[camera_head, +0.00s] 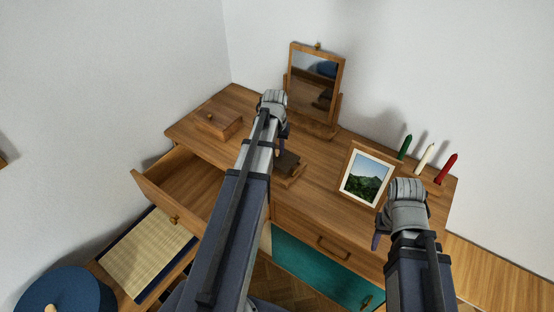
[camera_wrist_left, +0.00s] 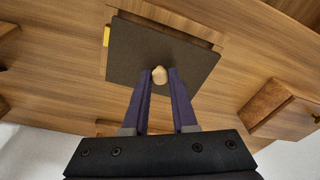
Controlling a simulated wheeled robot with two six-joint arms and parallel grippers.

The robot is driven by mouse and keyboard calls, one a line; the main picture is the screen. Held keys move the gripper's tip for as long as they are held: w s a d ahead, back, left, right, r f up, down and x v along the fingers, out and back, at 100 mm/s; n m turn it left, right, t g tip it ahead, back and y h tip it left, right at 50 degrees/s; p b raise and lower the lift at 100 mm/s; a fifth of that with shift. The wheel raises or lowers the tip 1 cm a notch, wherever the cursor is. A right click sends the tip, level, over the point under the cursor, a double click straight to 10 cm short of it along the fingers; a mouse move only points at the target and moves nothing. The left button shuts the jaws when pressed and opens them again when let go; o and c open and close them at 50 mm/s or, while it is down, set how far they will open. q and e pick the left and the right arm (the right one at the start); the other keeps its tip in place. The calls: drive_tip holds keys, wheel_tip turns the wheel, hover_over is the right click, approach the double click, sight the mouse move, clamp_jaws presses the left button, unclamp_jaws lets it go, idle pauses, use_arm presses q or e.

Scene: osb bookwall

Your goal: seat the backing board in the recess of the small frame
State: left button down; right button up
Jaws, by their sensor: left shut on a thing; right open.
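The backing board is a dark, thin square (camera_head: 287,161) with a pale knob; it fills the upper middle of the left wrist view (camera_wrist_left: 140,48). My left gripper (camera_wrist_left: 160,76) is shut on the knob (camera_wrist_left: 159,74); its fingers (camera_head: 282,135) also show in the head view. The small frame (camera_head: 292,181) is wooden and lies on the dresser top under the board, mostly hidden by it. A strip of it shows beyond the board in the wrist view (camera_wrist_left: 190,35). I cannot tell whether the board touches it. My right gripper (camera_head: 378,236) is open and empty at the dresser's front right.
A picture in a standing frame (camera_head: 366,178), several candles (camera_head: 425,157), a tilting mirror (camera_head: 314,85) and a wooden box (camera_head: 219,124) stand on the dresser. An open drawer (camera_head: 178,185) juts out at the left. A yellow piece (camera_wrist_left: 106,37) shows beside the board.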

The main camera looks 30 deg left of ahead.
sight(277, 152)
use_arm(q)
drive_tip(key=shift+f+b, duration=1.95)
drive_tip(key=shift+r, duration=0.15)
drive_tip(key=c, duration=0.7)
unclamp_jaws()
wheel_tip(277, 152, up, 12)
drive_tip(key=s+p, duration=0.1)
drive_tip(key=p, duration=1.1)
drive_tip(key=shift+s+d, duration=0.2)
